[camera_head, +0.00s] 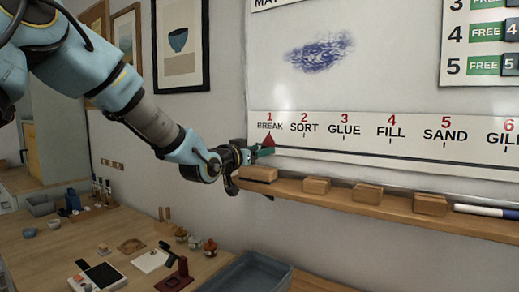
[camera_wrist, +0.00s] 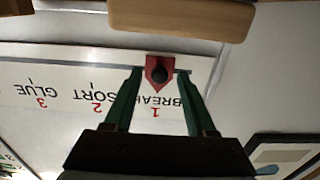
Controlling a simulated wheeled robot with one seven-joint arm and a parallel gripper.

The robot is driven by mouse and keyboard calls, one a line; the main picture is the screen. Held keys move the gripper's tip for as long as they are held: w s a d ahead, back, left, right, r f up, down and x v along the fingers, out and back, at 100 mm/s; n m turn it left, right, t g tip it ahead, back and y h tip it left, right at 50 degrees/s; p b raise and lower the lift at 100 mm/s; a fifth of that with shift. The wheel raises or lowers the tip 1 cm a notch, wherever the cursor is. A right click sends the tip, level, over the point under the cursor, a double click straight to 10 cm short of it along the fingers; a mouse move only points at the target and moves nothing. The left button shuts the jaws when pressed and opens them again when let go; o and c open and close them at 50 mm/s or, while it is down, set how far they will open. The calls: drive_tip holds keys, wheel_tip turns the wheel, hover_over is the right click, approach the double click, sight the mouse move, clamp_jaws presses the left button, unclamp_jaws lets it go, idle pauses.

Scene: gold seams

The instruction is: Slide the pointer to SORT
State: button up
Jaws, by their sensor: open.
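The red pointer (camera_head: 268,140) with a dark round knob stands on the dark rail at BREAK, the first label on the white strip (camera_head: 350,155). The SORT label (camera_head: 304,127) is just to its right. In the wrist view, which is upside down, the pointer (camera_wrist: 158,62) lies between the two green fingers of my gripper (camera_wrist: 157,74). The fingers are open, one on each side of the knob, with gaps beside it. In the head view my gripper (camera_head: 262,152) reaches the rail from the left and hides the pointer's lower part.
A wooden ledge (camera_head: 335,190) with several wooden blocks runs just below the rail; one block (camera_head: 258,174) is right under my gripper. A blue-capped marker (camera_head: 485,211) lies farther right. The rail right of the pointer looks clear. A cluttered table (camera_head: 60,250) stands below left.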

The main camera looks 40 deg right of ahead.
clamp_jaws()
idle(0.4)
idle(1.0)
